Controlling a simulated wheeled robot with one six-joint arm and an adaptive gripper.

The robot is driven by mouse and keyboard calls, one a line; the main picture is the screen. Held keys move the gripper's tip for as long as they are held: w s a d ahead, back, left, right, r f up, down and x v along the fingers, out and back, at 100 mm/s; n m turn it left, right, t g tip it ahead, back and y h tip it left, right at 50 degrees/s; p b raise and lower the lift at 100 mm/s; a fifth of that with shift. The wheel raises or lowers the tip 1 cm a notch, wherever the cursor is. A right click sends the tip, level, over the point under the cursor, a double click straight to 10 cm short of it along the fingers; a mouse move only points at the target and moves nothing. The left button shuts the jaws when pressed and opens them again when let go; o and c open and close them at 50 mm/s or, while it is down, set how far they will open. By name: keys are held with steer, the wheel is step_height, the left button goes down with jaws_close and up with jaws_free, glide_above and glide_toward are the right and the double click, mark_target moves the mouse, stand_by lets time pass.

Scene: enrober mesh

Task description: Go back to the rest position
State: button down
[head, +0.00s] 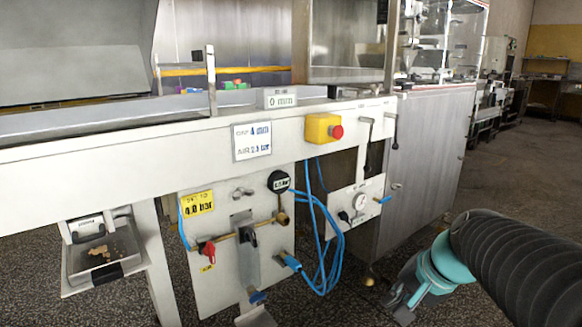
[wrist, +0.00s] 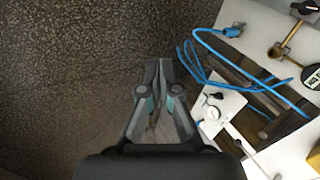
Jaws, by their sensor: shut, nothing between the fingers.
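My gripper (wrist: 158,68) is in the middle of the wrist view, its fingers together and empty, pointing over the dark speckled floor. It is apart from the machine panels. In the head view my gripper (head: 392,308) is low at the right, beside the machine's lower side, partly cut by the lower edge. My dark ribbed arm reaches in from the right.
The white machine frame (head: 100,165) fills the left and middle. A valve panel (head: 225,250) with blue hoses (head: 325,235) and a small gauge panel (head: 345,205) hang below it. A yellow box with a red button (head: 323,128) sits on the rail. Open floor (head: 520,180) lies at right.

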steer(key=s+a+r+n+h+p, duration=0.2)
steer(key=s+n, duration=0.6)
steer(key=s, duration=0.4)
steer(key=shift+s+a+t+h+p, duration=0.25)
steer(key=shift+a+t+h+p, duration=0.05)
steer(key=shift+a+h+p, duration=0.3)
